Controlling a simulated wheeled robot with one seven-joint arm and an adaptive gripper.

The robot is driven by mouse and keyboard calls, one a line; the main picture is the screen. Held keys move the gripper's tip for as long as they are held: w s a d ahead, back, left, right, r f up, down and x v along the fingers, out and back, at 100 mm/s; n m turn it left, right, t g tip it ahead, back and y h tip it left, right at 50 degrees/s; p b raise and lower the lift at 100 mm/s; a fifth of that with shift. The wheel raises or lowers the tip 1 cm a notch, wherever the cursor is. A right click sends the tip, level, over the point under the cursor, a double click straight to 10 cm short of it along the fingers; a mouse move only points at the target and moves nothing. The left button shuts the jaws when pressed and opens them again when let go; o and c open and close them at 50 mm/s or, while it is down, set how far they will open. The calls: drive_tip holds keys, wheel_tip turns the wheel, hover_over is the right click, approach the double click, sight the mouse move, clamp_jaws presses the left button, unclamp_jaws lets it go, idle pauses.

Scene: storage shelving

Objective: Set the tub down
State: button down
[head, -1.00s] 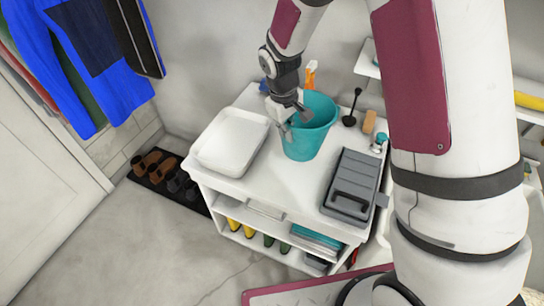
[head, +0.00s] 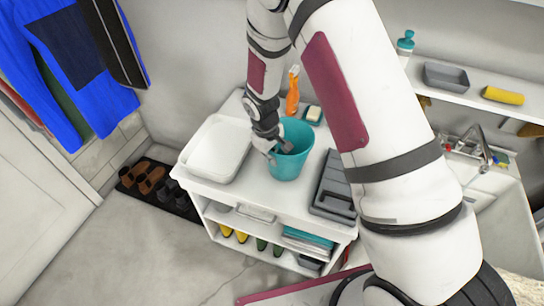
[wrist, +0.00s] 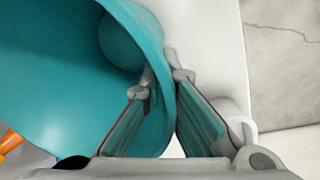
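The teal tub (head: 287,168) is upright at the middle of the white cart's top (head: 270,196). I cannot tell whether its base touches the surface. In the wrist view, my gripper (wrist: 164,78) has one finger inside the tub and one outside, with the tub wall (wrist: 166,100) pinched between the tips. A round teal shape shows inside the tub. My arm hides part of the cart behind and right of it.
A white tray (head: 214,150) lies to the left of the tub, and a grey caddy (head: 334,187) to its right. An orange bottle (head: 293,92) and a soap dish (head: 314,115) stand behind. Shoes (head: 150,178) sit on the floor at left. A sink (head: 475,178) is at right.

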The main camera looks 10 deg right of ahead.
drive_tip(key=shift+f, duration=0.1)
drive_tip(key=c, duration=2.2)
unclamp_jaws()
drive_tip(key=o, duration=0.4)
